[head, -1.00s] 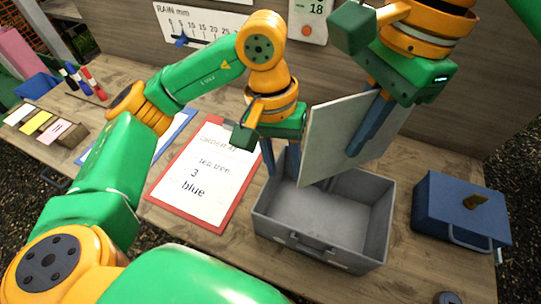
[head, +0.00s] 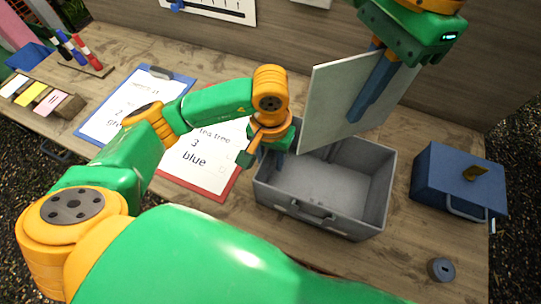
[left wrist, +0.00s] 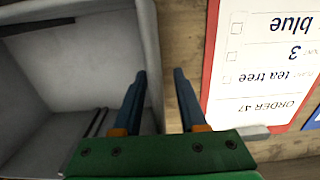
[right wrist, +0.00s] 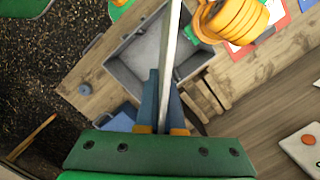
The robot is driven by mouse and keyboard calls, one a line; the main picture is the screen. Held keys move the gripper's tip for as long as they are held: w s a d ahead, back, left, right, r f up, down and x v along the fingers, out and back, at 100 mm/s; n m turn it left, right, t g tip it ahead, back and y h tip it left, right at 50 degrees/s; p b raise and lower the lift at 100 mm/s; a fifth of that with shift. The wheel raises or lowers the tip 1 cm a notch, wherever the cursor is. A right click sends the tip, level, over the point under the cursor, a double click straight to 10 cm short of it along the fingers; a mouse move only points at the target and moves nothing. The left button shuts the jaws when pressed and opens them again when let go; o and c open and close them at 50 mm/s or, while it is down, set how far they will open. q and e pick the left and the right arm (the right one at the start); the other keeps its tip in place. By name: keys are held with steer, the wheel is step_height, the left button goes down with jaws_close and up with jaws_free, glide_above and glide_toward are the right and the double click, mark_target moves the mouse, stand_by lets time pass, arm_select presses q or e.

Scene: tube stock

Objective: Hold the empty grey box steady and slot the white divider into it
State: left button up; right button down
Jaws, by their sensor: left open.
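The empty grey box (head: 345,222) stands open on the wooden bench. My left gripper (head: 280,162) is open at its left side. In the left wrist view (left wrist: 157,85) its fingers lie on either side of the box's left wall (left wrist: 150,40), with gaps. A narrow upright slot (left wrist: 97,122) shows inside the box. My right gripper (head: 357,115) is shut on the white divider (head: 325,100), a flat panel held upright and tilted above the rear of the box. The right wrist view shows the divider (right wrist: 173,45) edge-on between the fingers.
A blue box (head: 430,185) with a brass-coloured knob stands right of the grey box. A small grey round object (head: 440,269) lies near the front right. A red clipboard (head: 222,190) and a blue clipboard (head: 90,128) lie to the left. Marker pens stand further left.

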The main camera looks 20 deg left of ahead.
mark_target(344, 134)
arm_select(q)
jaws_close()
stand_by(1.4)
arm_select(e)
step_height(344, 134, down, 6)
steer(key=n, duration=0.4)
steer(key=n+h, duration=0.1)
steer(key=n, duration=0.3)
steer(key=shift+d+r+n+g, duration=0.1)
steer(key=shift+d+n+g, duration=0.05)
steer(key=shift+n+g, duration=0.15)
steer(key=shift+f, duration=1)
